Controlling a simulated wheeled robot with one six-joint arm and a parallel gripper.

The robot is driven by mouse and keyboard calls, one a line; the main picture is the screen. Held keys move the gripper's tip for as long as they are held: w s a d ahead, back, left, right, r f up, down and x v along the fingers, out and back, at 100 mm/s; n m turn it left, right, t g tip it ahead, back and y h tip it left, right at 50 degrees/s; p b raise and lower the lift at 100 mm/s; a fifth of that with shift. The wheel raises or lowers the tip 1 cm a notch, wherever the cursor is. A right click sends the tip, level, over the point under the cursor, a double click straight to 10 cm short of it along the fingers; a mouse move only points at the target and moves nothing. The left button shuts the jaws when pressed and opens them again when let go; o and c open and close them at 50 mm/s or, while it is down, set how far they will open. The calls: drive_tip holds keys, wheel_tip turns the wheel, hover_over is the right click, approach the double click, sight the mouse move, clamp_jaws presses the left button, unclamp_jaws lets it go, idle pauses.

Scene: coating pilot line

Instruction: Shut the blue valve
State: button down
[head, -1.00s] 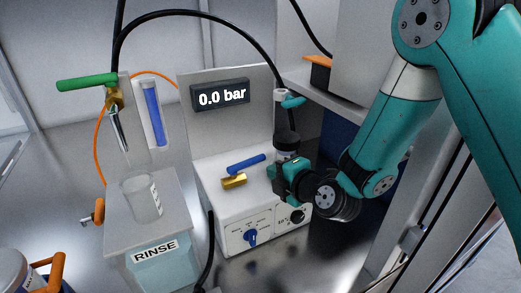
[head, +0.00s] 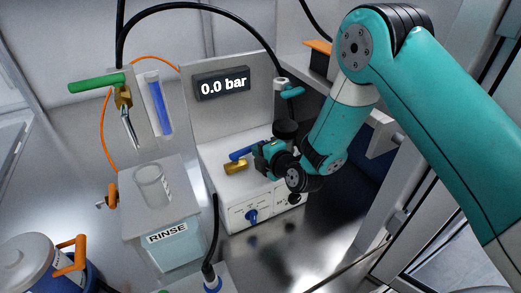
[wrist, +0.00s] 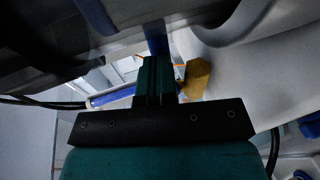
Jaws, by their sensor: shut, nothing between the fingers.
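The blue valve is a brass body (head: 236,167) with a blue lever (head: 241,154) above it, on top of a white box. The lever slants up to the right, and its right end is hidden by my gripper (head: 263,153). In the wrist view my gripper (wrist: 155,72) is shut and empty. Its fingers overlap the blue lever (wrist: 155,38) there, with the brass body (wrist: 195,78) just to the right. I cannot tell whether they touch the lever.
A display (head: 222,84) reads 0.0 bar. A green-handled valve (head: 95,83) hangs at the left, above a glass beaker (head: 152,186) and the RINSE tank (head: 167,245). A dark-topped column (head: 286,130) stands close behind my gripper. A blue knob (head: 251,216) is on the box front.

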drive_tip(key=shift+w+f+b, duration=0.25)
drive_tip(key=shift+f+b, duration=0.05)
drive_tip(key=shift+b, duration=0.75)
drive_tip(key=w+b, duration=0.1)
drive_tip(key=b, duration=0.2)
drive_tip(key=shift+a+f, duration=0.1)
drive_tip(key=w+b, duration=0.1)
drive_tip(key=b, duration=0.1)
drive_tip(key=shift+a+b, duration=0.15)
drive_tip(key=shift+b, duration=0.15)
drive_tip(key=shift+w+r, duration=0.1)
drive_tip(key=shift+r, duration=0.3)
